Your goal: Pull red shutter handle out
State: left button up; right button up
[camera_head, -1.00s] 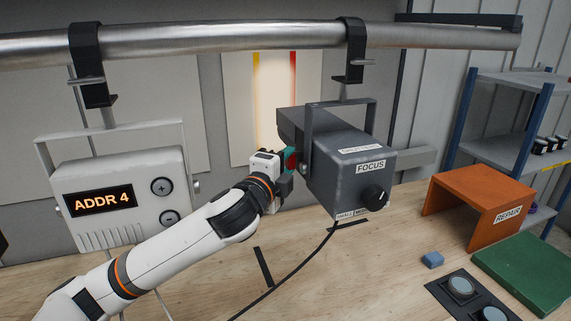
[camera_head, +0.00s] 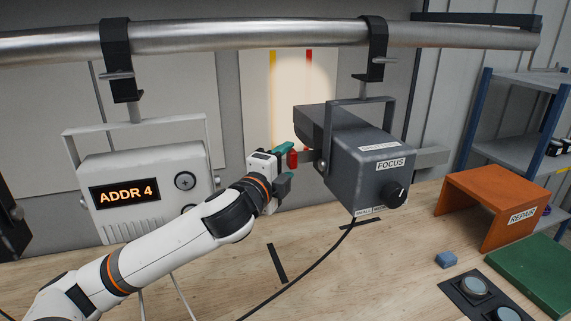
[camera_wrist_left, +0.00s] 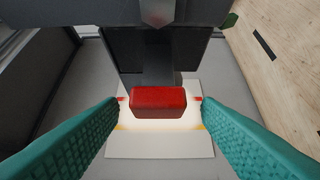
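The red shutter handle (camera_head: 293,159) sticks out from the left side of the grey FOCUS lamp (camera_head: 352,155), with a short dark gap or stem between it and the housing. My left gripper (camera_head: 287,163) is beside the lamp, its teal fingers pointing at the handle. In the left wrist view the red handle (camera_wrist_left: 158,102) sits between the tips of my left gripper (camera_wrist_left: 160,108), with a clear gap on each side, so the fingers are open and do not grip it. My right gripper is not in view.
The lamp hangs from a metal pipe (camera_head: 230,33) by a black clamp (camera_head: 373,50). A white ADDR 4 unit (camera_head: 150,165) hangs left, close above my left arm. A black cable (camera_head: 310,262) crosses the wooden bench. An orange REPAIR stand (camera_head: 495,190) is at right.

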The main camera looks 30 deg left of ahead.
pick_arm(q)
jog(key=shift+s, duration=0.1)
jog(key=s+b, duration=1.2)
jog(key=b, duration=0.3)
jog(key=shift+d+b, duration=0.25)
jog(key=shift+b, duration=0.15)
jog(key=shift+w, duration=0.1)
